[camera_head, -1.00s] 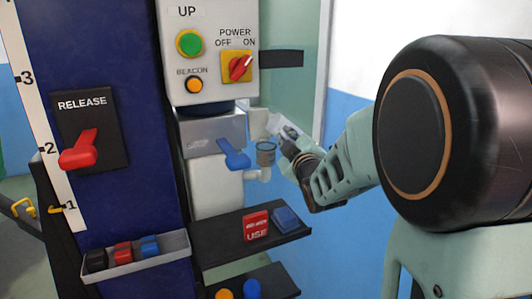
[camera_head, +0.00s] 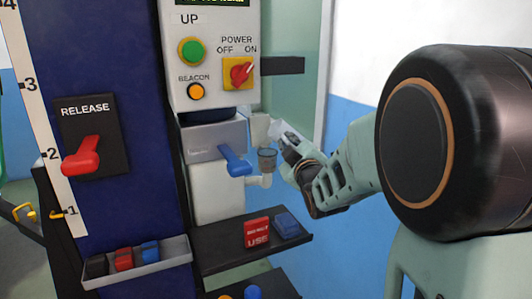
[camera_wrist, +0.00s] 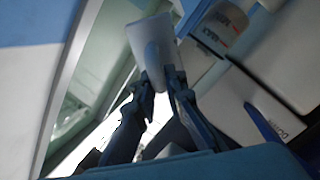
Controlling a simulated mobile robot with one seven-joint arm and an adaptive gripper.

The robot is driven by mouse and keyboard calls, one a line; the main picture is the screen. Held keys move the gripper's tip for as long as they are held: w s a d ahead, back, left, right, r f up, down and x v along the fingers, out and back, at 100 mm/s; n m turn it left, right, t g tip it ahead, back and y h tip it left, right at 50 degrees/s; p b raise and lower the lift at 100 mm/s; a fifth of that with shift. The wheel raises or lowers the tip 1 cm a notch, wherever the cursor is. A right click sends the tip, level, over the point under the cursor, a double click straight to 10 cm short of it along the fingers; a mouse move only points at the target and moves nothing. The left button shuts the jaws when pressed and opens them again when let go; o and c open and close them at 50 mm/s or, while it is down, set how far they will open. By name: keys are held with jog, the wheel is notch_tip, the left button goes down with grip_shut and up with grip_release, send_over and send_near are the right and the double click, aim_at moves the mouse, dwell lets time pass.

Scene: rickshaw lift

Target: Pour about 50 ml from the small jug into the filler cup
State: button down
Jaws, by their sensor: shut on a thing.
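The small jug (camera_head: 284,132) is pale and translucent. In the head view it is tilted, with its upper end to the left, just above and right of the filler cup. My gripper (camera_head: 290,146) is shut on the jug's handle side. In the wrist view the white jug (camera_wrist: 150,42) stands out beyond my gripper's fingers (camera_wrist: 160,82), its handle between them. The filler cup (camera_head: 267,160) is a small dark-rimmed cup on a white elbow pipe, right of the blue lever. Jug and cup appear apart. The liquid level and any stream cannot be made out.
The blue lever (camera_head: 234,160) sits close left of the cup. The control box (camera_head: 210,60) with buttons and a red switch is above. A dark shelf (camera_head: 225,262) below holds a red block (camera_head: 257,232) and a blue block (camera_head: 287,224). A red release lever (camera_head: 82,157) is at left.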

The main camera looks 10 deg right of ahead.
jog(key=shift+r+m, duration=0.25)
jog(key=shift+m, duration=0.15)
jog(key=shift+d+f+m+b, duration=0.3)
jog(key=shift+f+m+b, duration=0.15)
jog(key=shift+m+b, duration=0.5)
jog(key=d+f+m+b, duration=0.1)
jog(key=d+f+m, duration=0.2)
jog(key=d+m, duration=0.2)
jog(key=m, duration=0.3)
jog(key=shift+w+d+y, duration=0.2)
jog(key=shift+d+y, duration=0.1)
jog(key=shift+s+f, duration=0.1)
